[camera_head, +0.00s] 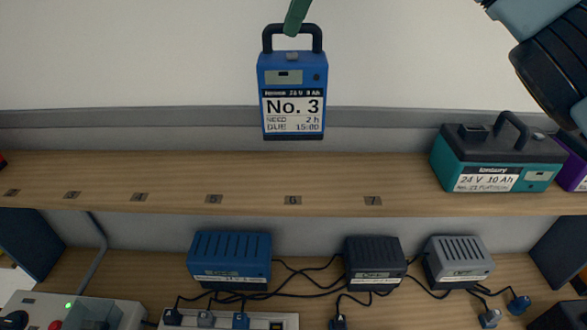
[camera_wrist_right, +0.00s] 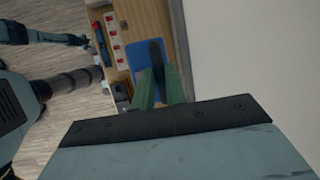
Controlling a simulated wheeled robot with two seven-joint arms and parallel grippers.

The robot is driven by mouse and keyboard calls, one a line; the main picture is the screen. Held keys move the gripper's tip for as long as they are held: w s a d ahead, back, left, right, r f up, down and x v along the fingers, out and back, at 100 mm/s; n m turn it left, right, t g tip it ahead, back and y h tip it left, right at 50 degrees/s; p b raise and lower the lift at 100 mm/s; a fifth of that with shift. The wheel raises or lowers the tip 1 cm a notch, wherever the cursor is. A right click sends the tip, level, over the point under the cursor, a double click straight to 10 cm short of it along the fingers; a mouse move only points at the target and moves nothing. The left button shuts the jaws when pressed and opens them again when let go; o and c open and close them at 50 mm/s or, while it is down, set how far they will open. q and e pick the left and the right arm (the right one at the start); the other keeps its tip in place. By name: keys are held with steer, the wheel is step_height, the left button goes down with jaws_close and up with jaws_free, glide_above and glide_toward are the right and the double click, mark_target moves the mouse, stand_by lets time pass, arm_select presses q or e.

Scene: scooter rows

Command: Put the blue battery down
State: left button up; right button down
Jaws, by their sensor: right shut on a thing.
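The blue battery (camera_head: 292,75) hangs upright in the air above the wooden shelf, with a "No. 3" label on its front and a black handle on top. My right gripper (camera_head: 298,14) is shut on that handle; only its green finger tip shows at the top edge of the head view. In the right wrist view the green fingers of my right gripper (camera_wrist_right: 161,88) stand on both sides of the dark handle, with the blue battery (camera_wrist_right: 136,56) beyond. The battery's underside is clear of the shelf. My left gripper is not in view.
The shelf (camera_head: 240,177) has numbered marks and a long bare stretch below the battery. A teal battery (camera_head: 500,160) stands on its right part, next to a purple one (camera_head: 575,171). Blue, black and grey chargers (camera_head: 230,258) with cables sit on the lower surface.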

mark_target(299, 52)
steer(key=shift+r, duration=0.15)
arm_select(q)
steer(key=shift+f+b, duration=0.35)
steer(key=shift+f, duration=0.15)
arm_select(e)
steer(key=shift+w+d+r, duration=0.1)
steer(key=shift+d, duration=0.05)
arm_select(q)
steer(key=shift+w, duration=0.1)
arm_select(e)
steer(key=shift+f, duration=0.3)
step_height(299, 52, down, 5)
steer(key=shift+w+r, duration=0.1)
steer(key=shift+f, duration=2.25)
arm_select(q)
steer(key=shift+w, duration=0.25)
arm_select(e)
steer(key=shift+f, duration=0.15)
